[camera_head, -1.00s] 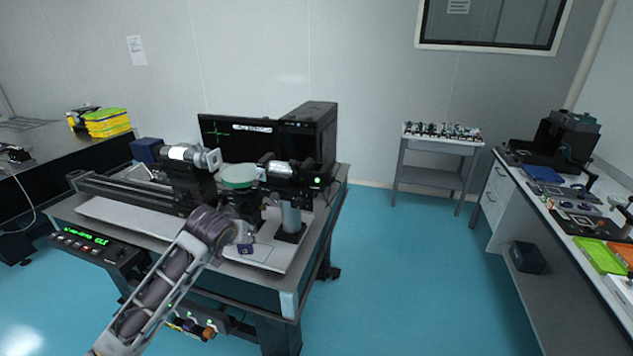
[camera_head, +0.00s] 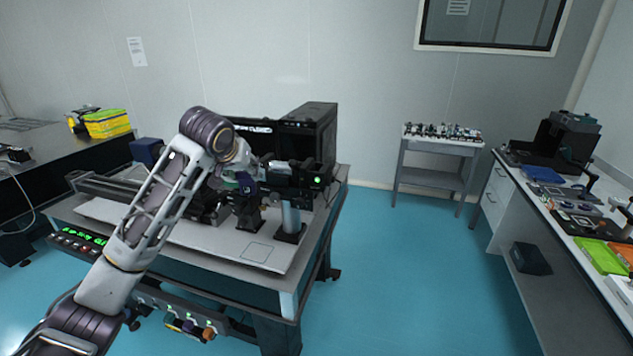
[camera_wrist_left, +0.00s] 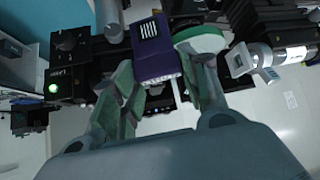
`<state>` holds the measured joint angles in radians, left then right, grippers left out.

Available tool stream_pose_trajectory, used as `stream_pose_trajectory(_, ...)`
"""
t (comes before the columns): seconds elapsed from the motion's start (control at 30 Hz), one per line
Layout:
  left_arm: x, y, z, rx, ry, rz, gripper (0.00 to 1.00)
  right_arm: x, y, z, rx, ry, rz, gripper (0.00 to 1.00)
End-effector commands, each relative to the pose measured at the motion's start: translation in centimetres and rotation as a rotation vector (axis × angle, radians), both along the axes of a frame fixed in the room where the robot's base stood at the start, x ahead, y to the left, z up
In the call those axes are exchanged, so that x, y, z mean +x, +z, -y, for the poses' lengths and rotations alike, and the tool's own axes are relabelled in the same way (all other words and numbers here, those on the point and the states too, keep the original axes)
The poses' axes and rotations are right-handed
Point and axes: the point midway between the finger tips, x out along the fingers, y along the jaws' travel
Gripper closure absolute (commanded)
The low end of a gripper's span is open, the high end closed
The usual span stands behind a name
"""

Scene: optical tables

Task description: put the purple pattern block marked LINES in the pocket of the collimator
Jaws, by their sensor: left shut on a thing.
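My left gripper (camera_head: 242,182) is shut on the purple block (camera_head: 247,187) and holds it up off the bench. In the left wrist view the block (camera_wrist_left: 154,48) sits between the green-grey fingers of the gripper (camera_wrist_left: 157,72), with a white striped mark on its face. A black optical unit with a green light (camera_head: 300,176), apparently the collimator, stands on a post just right of the gripper. It also shows in the left wrist view (camera_wrist_left: 72,72). I cannot make out its pocket. My right gripper is not in view.
A silver-white barrel (camera_wrist_left: 284,57) is further right in the wrist view. The bench's front right plate (camera_head: 225,243) is clear, with an empty outlined square.

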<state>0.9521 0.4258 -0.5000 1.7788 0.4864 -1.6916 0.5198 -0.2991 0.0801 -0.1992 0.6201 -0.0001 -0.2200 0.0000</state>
Motion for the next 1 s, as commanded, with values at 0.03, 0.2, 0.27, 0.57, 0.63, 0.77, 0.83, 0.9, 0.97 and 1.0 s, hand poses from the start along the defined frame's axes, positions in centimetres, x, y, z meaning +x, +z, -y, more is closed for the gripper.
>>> stream_pose_trajectory(0.03,0.2,1.2,0.2,0.000,-0.003,0.003,0.85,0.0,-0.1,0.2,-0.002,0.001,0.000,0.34)
stream_pose_trajectory(0.2,0.5,4.3,0.8,0.001,-0.016,0.003,0.85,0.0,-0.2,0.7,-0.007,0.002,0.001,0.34)
stream_pose_trajectory(0.27,0.6,5.5,1.0,0.001,-0.022,0.003,0.85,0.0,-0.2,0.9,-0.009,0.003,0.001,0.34)
stream_pose_trajectory(0.57,0.7,11.0,2.4,0.001,-0.057,0.003,0.85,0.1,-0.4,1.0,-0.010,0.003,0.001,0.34)
stream_pose_trajectory(0.63,0.7,12.3,2.7,0.001,-0.065,0.003,0.85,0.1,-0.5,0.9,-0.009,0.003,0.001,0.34)
stream_pose_trajectory(0.77,0.6,14.6,3.5,0.003,-0.085,0.002,0.85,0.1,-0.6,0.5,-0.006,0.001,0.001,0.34)
stream_pose_trajectory(0.83,0.5,15.8,3.9,0.003,-0.096,0.004,0.85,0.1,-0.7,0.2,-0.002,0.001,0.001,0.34)
stream_pose_trajectory(0.9,0.4,17.0,4.4,0.002,-0.108,0.003,0.85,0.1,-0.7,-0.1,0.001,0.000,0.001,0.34)
stream_pose_trajectory(0.97,0.2,18.1,4.9,0.003,-0.121,0.004,0.85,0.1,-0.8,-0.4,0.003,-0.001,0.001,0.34)
stream_pose_trajectory(1.0,0.2,18.8,5.2,0.003,-0.129,0.003,0.85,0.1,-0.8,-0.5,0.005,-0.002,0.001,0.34)
